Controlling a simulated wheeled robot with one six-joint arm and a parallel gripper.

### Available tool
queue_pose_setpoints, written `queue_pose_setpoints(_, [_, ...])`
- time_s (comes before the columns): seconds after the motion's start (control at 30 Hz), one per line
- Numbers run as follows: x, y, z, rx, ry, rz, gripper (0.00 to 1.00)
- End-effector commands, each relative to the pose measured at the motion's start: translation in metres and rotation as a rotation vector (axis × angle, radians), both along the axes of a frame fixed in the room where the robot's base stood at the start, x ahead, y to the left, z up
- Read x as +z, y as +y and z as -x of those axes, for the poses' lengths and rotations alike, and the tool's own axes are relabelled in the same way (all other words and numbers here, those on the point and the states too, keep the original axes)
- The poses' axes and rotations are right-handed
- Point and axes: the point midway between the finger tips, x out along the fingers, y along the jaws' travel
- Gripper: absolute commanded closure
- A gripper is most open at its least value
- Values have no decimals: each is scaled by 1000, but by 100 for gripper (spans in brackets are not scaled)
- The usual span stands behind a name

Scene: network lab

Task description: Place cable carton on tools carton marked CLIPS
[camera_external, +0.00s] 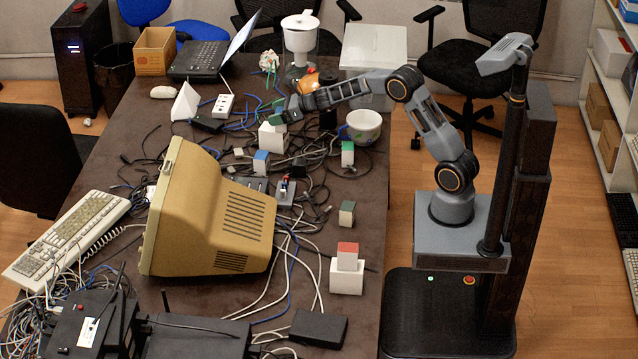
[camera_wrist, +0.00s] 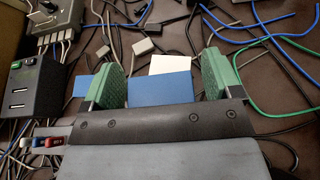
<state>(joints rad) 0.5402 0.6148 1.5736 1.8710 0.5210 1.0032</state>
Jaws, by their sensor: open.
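My gripper (camera_external: 283,113) is over the far middle of the table, its green-padded fingers pointing left and down. In the wrist view the fingers (camera_wrist: 160,75) are apart, with a blue surface (camera_wrist: 160,89) and a white one (camera_wrist: 174,65) showing between them. Whether these lie between the pads or below is unclear. A white carton (camera_external: 271,139) stands just below the gripper. A blue-topped carton (camera_external: 261,166) is nearer the camera. Green-topped cartons (camera_external: 347,154) (camera_external: 347,213) and a red-topped block on a white carton (camera_external: 347,265) stand at the right. No CLIPS or cable label is readable.
Loose cables cover much of the table (camera_external: 375,190). A white bowl (camera_external: 364,127) stands right of the gripper. A large beige monitor (camera_external: 215,220) stands in the middle foreground. A black socket box (camera_wrist: 33,88) is left of the fingers in the wrist view.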

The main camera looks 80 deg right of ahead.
Motion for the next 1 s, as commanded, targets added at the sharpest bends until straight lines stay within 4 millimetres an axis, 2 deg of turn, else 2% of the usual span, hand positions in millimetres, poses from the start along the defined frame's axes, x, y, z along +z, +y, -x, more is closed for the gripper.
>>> queue_pose_setpoints(0.3, [6,0,1,0,0,0,16])
queue_pose_setpoints(0.8, [39,-1,85,-2,-1,1,16])
queue_pose_setpoints(1.0, [47,-1,104,-1,0,0,16])
